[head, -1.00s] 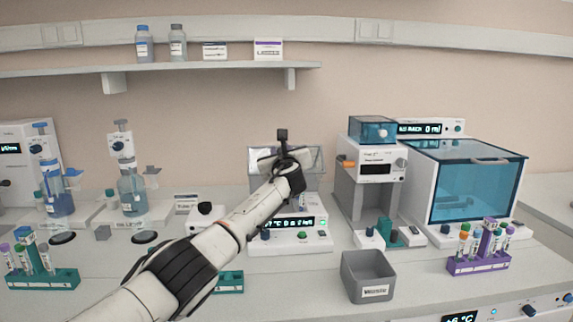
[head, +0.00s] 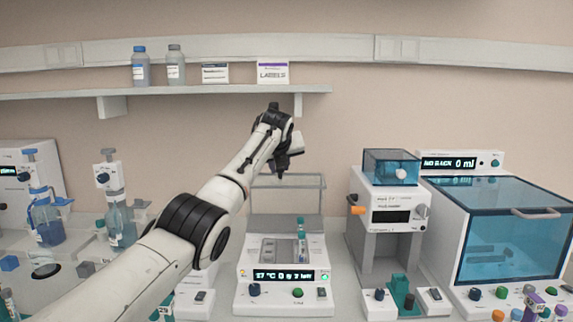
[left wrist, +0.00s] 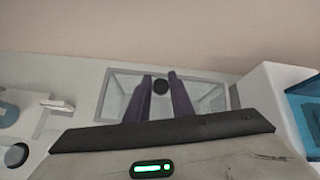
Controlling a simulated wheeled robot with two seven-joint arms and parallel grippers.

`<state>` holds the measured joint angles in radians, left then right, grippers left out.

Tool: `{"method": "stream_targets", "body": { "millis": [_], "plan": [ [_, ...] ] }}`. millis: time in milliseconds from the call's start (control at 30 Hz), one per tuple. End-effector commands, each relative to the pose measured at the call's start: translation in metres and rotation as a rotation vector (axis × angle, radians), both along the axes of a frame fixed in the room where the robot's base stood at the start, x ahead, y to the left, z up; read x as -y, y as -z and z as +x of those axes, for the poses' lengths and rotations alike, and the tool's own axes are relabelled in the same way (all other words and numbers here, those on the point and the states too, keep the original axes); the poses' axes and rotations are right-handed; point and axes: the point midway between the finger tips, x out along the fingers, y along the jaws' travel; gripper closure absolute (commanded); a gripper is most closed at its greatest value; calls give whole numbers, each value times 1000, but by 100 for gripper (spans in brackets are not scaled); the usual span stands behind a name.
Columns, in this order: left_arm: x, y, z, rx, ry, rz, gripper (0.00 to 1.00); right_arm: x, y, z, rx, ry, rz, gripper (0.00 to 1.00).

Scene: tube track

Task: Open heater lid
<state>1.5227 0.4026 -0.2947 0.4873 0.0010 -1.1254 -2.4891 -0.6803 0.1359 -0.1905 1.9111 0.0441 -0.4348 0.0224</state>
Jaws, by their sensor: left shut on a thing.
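The heater (head: 284,295) is a white unit with a lit display, below my left arm's end in the head view. Its clear lid (head: 312,198) stands raised at the back of the unit, leaving the block with a teal-capped tube (head: 301,236) uncovered. My left gripper (head: 280,172) is at the lid's top edge. My right gripper is not in view.
A white device with a blue top (head: 392,168) and a blue-windowed cabinet (head: 512,235) stand to the right. Bottle dispensers (head: 117,215) stand at left. A shelf (head: 200,92) with bottles and boxes runs above and behind.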

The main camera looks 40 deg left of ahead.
Motion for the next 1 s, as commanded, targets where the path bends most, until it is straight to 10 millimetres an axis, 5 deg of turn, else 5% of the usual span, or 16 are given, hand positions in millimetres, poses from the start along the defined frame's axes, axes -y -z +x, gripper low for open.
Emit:
{"method": "stream_targets", "body": {
  "millis": [467,500,600,1000],
  "plan": [
    [2,-9,1,9,8,-8,100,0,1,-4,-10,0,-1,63],
    [2,-9,1,9,8,-8,76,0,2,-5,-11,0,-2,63],
    [2,-8,0,7,7,-8,62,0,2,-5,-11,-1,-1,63],
    [1,-5,-3,-1,3,-8,62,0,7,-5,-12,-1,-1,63]
  ]
}}
